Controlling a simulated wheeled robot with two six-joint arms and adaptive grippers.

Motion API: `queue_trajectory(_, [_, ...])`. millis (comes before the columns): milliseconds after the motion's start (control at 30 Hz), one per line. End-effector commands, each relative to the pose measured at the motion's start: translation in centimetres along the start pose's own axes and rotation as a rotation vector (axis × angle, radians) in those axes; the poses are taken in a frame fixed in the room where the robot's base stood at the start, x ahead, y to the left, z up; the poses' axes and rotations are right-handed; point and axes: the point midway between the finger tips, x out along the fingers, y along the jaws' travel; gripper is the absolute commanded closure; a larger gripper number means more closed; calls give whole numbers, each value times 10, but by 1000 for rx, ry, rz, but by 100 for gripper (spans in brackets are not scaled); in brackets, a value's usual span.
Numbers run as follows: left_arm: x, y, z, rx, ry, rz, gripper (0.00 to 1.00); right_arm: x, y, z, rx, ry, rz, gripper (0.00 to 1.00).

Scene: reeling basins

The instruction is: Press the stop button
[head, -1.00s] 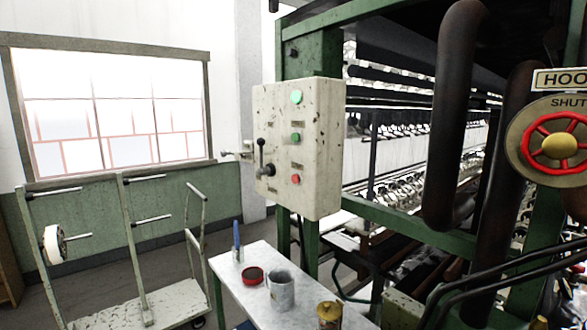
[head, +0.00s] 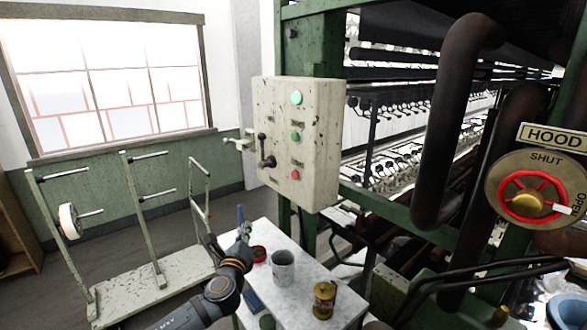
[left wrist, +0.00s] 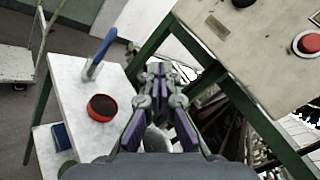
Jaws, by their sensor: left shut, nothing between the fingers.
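The red stop button (head: 295,174) is the lowest of the buttons on the front of an off-white, speckled control box (head: 318,150). My right gripper is not in view.
A green lamp (head: 296,97) and a green button (head: 295,137) sit above the red one. A dark lever (head: 266,150) is on the box's left side. The table (head: 292,248) holds a mug (head: 283,267), a red-rimmed tin (head: 259,254) and a brass item (head: 324,298). A cart (head: 150,285) stands left.

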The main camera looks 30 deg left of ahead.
Motion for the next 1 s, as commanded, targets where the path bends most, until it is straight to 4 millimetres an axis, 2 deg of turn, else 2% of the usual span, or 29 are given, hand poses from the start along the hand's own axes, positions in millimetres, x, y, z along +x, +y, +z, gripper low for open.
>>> queue_trajectory(33, [-4, -32, 22, 41, -27, -48, 100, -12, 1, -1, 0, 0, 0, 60])
queue_trajectory(100, [-12, -65, 44, 96, -66, -105, 100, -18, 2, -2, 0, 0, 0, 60])
queue_trajectory(200, [-24, -101, 66, 157, -114, -166, 100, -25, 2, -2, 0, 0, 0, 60])
queue_trajectory(300, [-33, -123, 80, 196, -147, -205, 100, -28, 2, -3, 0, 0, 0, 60])
queue_trajectory(433, [-38, -135, 87, 216, -166, -226, 100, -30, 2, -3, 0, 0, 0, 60])
queue_trajectory(767, [-38, -135, 86, 216, -167, -226, 100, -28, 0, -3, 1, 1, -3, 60])
queue_trajectory(1000, [-26, -142, 76, 204, -169, -222, 100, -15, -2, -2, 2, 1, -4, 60])
